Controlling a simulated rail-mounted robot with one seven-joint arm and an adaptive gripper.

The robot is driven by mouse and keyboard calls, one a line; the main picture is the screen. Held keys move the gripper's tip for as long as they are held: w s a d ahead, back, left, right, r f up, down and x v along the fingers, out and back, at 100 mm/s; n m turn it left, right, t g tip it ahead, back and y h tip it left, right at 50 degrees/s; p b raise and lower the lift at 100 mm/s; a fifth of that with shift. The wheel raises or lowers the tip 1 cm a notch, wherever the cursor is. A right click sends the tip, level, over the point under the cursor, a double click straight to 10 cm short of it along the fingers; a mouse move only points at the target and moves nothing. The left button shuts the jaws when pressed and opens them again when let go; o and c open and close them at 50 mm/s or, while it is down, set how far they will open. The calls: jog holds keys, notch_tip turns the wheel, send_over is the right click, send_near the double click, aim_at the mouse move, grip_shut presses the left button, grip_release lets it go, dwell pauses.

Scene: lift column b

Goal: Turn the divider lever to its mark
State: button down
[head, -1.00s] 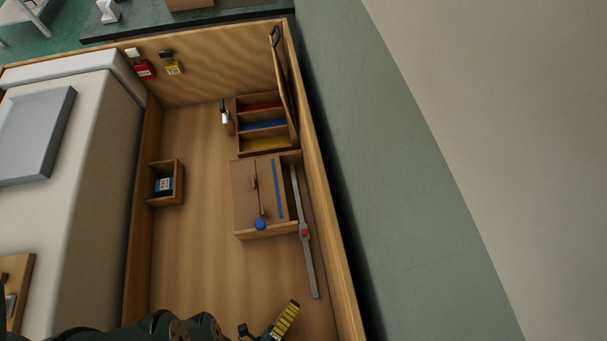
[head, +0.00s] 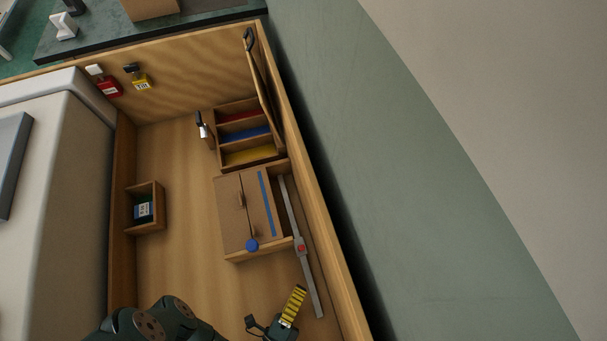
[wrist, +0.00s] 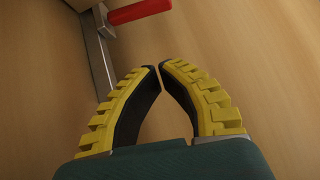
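A low wooden box (head: 230,205) stands in the wooden bay. A thin lever with a blue knob (head: 252,245) lies at its front edge, and a blue strip (head: 266,200) runs along its top to the right of the knob. My gripper (head: 298,290) is below the box in the head view, apart from the knob. In the wrist view its yellow fingers (wrist: 158,67) bow out and their tips nearly meet, with nothing between them. The blue knob does not show in the wrist view.
A grey metal bar with a red knob (head: 301,248) lies right of the box; a red grip (wrist: 140,11) shows near my fingertips in the wrist view. Behind are a coloured-slot rack (head: 218,140) and raised panel. A small open box (head: 158,190) stands left. Floor between is clear.

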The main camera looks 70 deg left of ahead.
aim_at(301, 248)
jog(key=b+x, duration=0.1)
jog(key=x, duration=0.4)
jog(key=shift+w+a, duration=0.1)
jog(key=shift+a, duration=0.2)
jog(key=shift+a+r+b, duration=0.15)
jog(key=shift+a+b, duration=0.15)
jog(key=shift+a, duration=0.85)
jog(key=shift+a+r, duration=0.2)
jog(key=shift+a, duration=0.4)
